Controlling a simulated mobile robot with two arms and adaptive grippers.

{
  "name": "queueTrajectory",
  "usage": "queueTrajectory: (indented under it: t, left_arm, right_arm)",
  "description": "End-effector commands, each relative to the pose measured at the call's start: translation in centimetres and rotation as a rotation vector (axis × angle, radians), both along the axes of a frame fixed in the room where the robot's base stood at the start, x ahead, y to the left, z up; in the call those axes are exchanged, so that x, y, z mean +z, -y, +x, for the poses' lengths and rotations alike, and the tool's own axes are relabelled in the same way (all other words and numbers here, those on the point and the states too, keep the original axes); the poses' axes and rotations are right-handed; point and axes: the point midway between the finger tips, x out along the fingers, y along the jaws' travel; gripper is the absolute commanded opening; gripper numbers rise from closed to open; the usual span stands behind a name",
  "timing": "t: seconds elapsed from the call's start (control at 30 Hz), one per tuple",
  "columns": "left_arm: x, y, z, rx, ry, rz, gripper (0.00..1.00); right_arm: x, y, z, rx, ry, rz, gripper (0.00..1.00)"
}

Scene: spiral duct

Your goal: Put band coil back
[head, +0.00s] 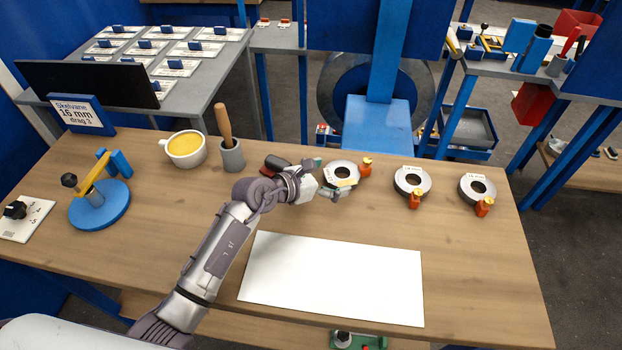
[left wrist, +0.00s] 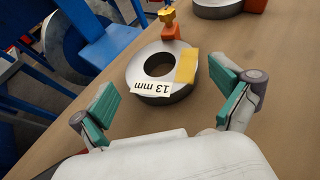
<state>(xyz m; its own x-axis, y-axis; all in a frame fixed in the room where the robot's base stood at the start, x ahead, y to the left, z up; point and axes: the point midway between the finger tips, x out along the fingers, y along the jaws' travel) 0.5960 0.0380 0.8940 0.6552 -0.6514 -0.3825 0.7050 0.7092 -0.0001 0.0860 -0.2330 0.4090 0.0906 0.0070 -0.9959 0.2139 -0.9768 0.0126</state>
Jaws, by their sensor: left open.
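Three grey ring-shaped band coils lie flat on the wooden bench. The left one (head: 341,164) is at my left gripper (head: 326,178); the middle one (head: 425,181) and right one (head: 466,189) are farther right. In the left wrist view the nearest coil (left wrist: 138,72) has a label (left wrist: 150,88) reading 13 mm and a yellow patch (left wrist: 187,66). My left gripper (left wrist: 170,100) is open, its green-padded fingers spread either side of the coil's near side. The coil appears just beyond the fingertips; contact cannot be told. My right gripper is out of view.
An orange block (head: 366,166) stands beside the left coil. A sign (head: 80,114) reads Skelvane 16 mm, drag 3. A yellow-filled cup (head: 185,150), grey pot (head: 232,156), blue round stand (head: 100,208) and white sheet (head: 335,278) occupy the bench. The right front is clear.

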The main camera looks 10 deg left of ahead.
Motion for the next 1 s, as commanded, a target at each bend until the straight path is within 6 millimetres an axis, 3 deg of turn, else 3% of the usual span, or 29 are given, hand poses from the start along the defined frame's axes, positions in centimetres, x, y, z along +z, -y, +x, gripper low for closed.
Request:
queueTrajectory:
  t: [0.2, 0.4, 1.0]
  left_arm:
    - [1.7, -3.3, -3.2, 0.001, 0.002, 0.003, 1.0]
    - [3.0, -5.3, -5.3, 0.001, 0.0, 0.002, 1.0]
    - [3.6, -6.0, -6.1, 0.0, 0.0, 0.0, 1.0]
  right_arm:
    - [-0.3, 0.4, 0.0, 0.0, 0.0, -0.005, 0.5]
    - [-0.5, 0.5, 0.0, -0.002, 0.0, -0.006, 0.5]
    - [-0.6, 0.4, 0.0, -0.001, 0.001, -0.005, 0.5]
